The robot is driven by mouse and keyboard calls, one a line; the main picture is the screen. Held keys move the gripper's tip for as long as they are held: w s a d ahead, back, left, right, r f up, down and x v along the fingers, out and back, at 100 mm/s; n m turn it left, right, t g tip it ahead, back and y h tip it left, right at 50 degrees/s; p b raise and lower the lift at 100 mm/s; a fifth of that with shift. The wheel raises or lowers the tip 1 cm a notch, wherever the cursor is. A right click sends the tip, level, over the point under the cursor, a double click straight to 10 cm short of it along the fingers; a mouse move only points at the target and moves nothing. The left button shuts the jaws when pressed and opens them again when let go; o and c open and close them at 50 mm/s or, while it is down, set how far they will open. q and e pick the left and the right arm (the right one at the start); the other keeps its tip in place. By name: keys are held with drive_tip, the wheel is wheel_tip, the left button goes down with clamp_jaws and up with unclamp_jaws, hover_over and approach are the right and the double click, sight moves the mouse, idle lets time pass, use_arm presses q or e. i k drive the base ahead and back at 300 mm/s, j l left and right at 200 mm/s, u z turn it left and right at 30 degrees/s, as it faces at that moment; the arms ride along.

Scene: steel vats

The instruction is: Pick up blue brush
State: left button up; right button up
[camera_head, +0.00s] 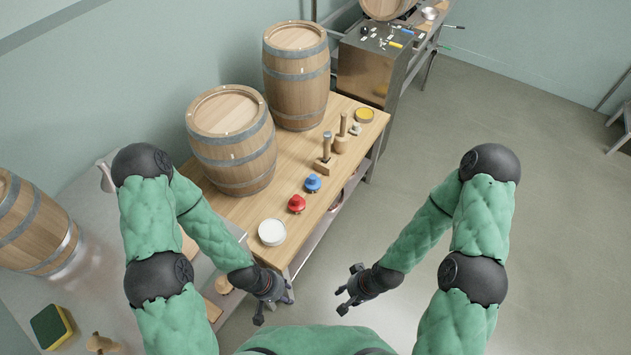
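A small blue item with a round knob, which looks like the blue brush (313,183), stands on the wooden table near its right edge. A similar red one (297,204) stands just in front of it. My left gripper (273,309) is open and empty, in front of the table's near end and well short of the blue brush. My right gripper (346,289) is open and empty over the floor, to the right of the table's near end. Nothing hides the blue brush, though its bristles cannot be made out.
A round white-topped container (271,232) sits near the front of the wooden table (240,208). Two barrels (232,140) (296,75) stand along its wall side. Wooden-handled tools (325,155) and a yellow tin (364,115) lie beyond the brush.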

sight(313, 183)
drive_tip(key=i+l, duration=0.25)
drive_tip(key=l, duration=0.15)
drive_tip(key=i+l+u, duration=0.1)
drive_tip(key=i+l, duration=0.45)
drive_tip(key=l, duration=0.25)
drive_tip(key=i+l, duration=0.25)
drive_tip(key=l, duration=0.15)
drive_tip(key=i+l+u, duration=0.1)
drive_tip(key=u, duration=2.2)
